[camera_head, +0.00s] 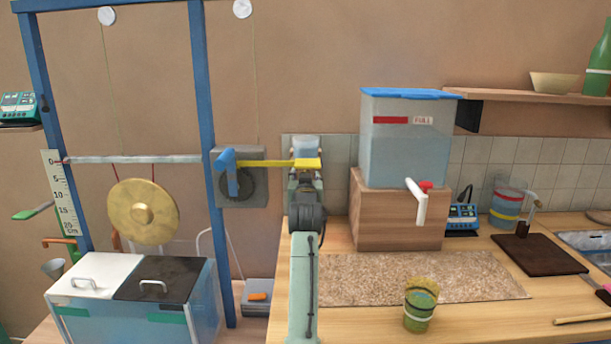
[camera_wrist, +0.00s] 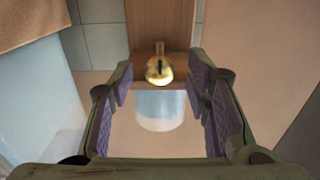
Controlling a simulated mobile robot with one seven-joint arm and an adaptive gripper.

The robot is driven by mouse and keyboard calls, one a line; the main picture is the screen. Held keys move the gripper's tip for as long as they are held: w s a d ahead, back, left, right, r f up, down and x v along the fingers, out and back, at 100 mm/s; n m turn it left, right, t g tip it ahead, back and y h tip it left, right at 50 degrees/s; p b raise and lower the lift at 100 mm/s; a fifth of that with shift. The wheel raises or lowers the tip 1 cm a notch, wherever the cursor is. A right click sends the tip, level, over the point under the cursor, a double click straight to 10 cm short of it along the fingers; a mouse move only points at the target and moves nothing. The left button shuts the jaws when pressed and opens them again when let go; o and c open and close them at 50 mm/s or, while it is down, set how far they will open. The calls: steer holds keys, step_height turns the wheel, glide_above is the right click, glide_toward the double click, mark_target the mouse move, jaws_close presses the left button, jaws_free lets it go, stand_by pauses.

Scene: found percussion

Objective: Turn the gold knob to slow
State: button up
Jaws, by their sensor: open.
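The gold knob (camera_wrist: 159,70) shows in the wrist view as a rounded brass shape with a narrow bright stem, against a wooden panel (camera_wrist: 160,25). My gripper (camera_wrist: 160,84) is open, with its purple-padded fingers on the left and right of the view. The knob lies in line with the gap between the fingertips, and I see no finger touching it. I cannot make out a slow mark or the knob's setting. In the head view my arm stands upright at the centre, and I cannot pick out the knob there.
A white and pale blue rounded object (camera_wrist: 160,110) shows between the fingers. In the head view a water tank (camera_head: 405,140) on a wooden block (camera_head: 395,215) stands right of my arm. A blue-handled winch (camera_head: 240,180) and a gong (camera_head: 143,212) are left. A yellow-green cup (camera_head: 419,312) is in front.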

steer(key=shift+c, duration=0.3)
jaws_close()
stand_by(0.3)
